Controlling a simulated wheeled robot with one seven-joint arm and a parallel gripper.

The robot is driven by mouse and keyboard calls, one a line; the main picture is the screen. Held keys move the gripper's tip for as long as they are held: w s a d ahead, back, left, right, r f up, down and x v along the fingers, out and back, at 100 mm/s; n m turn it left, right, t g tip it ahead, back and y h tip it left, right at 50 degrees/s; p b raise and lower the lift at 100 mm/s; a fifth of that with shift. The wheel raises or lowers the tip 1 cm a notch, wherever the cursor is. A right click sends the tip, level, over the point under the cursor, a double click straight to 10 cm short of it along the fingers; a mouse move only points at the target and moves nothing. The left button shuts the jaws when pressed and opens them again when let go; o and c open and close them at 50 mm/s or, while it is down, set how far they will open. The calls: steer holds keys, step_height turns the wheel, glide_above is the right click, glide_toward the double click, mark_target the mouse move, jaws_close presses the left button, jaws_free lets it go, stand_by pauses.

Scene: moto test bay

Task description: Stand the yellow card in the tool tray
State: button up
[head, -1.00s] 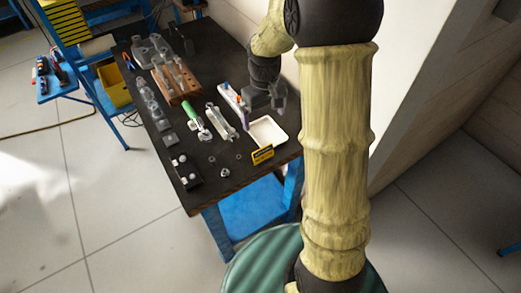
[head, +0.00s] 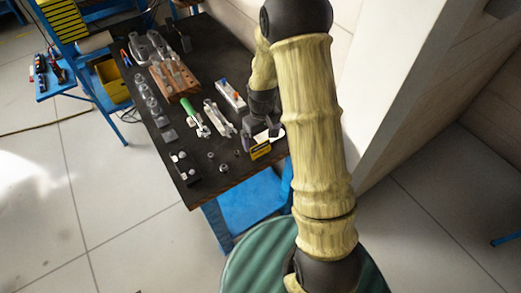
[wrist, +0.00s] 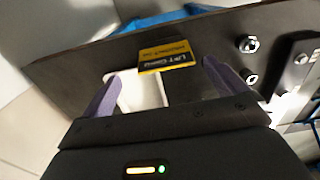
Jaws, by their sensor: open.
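The yellow card (head: 261,151), with a black printed band, is at the near edge of the dark bench, just beside the white tray (head: 264,137). I cannot tell whether it lies flat or stands tilted. In the wrist view the card (wrist: 168,63) shows beyond and between my fingertips, and the tray (wrist: 148,92) shows between the fingers on the left. My gripper (head: 259,136) is open and empty over the tray, with its purple fingers (wrist: 160,75) spread apart. My gripper hides much of the tray in the head view.
A green-handled tool (head: 193,113), a clear-looking metal tool (head: 219,118) and a white box (head: 231,95) lie left of my gripper. Several nuts and small fittings (head: 224,168) sit near the front. A wooden block (head: 175,80) stands further back. A wall is on the right.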

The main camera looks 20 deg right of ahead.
mark_target(261, 147)
steer(key=shift+f, duration=0.5)
steer(key=shift+s+f, duration=0.1)
steer(key=shift+s+a+f+p, duration=0.15)
steer(key=shift+f+p, duration=0.45)
steer(key=shift+f, duration=0.7)
steer(key=shift+s+a+f+p, duration=0.15)
steer(key=shift+f+p, duration=0.45)
steer(key=shift+f, duration=0.65)
steer(key=shift+w, duration=0.1)
steer(key=shift+c, duration=0.3)
steer(key=c, duration=1.1)
steer(key=shift+r, duration=0.15)
step_height(261, 147, up, 10)
steer(key=b, duration=0.2)
steer(key=shift+b, duration=0.35)
